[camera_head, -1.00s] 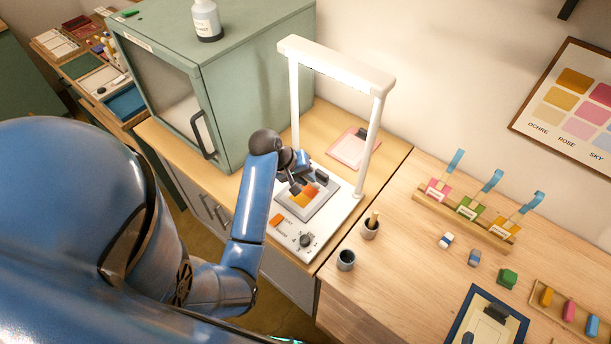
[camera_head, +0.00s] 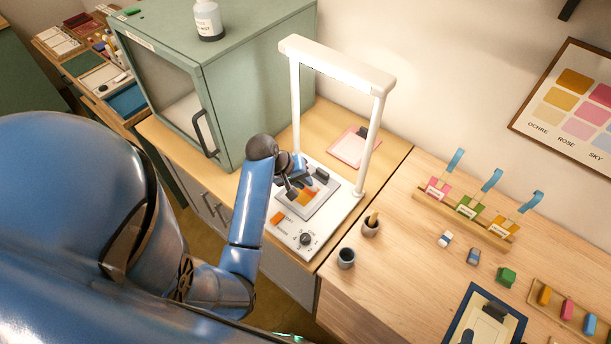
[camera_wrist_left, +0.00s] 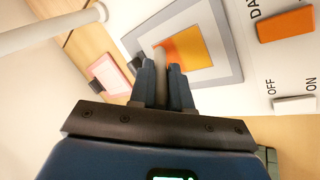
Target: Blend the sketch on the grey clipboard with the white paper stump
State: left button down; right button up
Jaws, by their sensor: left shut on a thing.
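The grey clipboard (camera_head: 322,205) lies on the white base of the lamp stand, with a dark clip at its far end. The sketch on it has an orange patch (camera_head: 308,197), which also shows in the left wrist view (camera_wrist_left: 190,46). My left gripper (camera_head: 293,192) is over the clipboard's left part. In the left wrist view its fingers (camera_wrist_left: 162,74) are shut on the pale paper stump (camera_wrist_left: 160,58), whose far end is at the left edge of the orange patch. I cannot tell whether the tip touches the paper. My right gripper is not in view.
The white lamp frame (camera_head: 337,65) arches over the back of the base. A green cabinet (camera_head: 250,90) stands close behind my left arm. A pink clipboard (camera_head: 352,148) lies behind the lamp. Two small cups (camera_head: 346,260) stand right of the base.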

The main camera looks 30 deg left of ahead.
pick_arm(q)
jog(key=shift+s+r, duration=0.1)
jog(key=shift+s, duration=0.35)
jog(key=shift+s+a, duration=0.1)
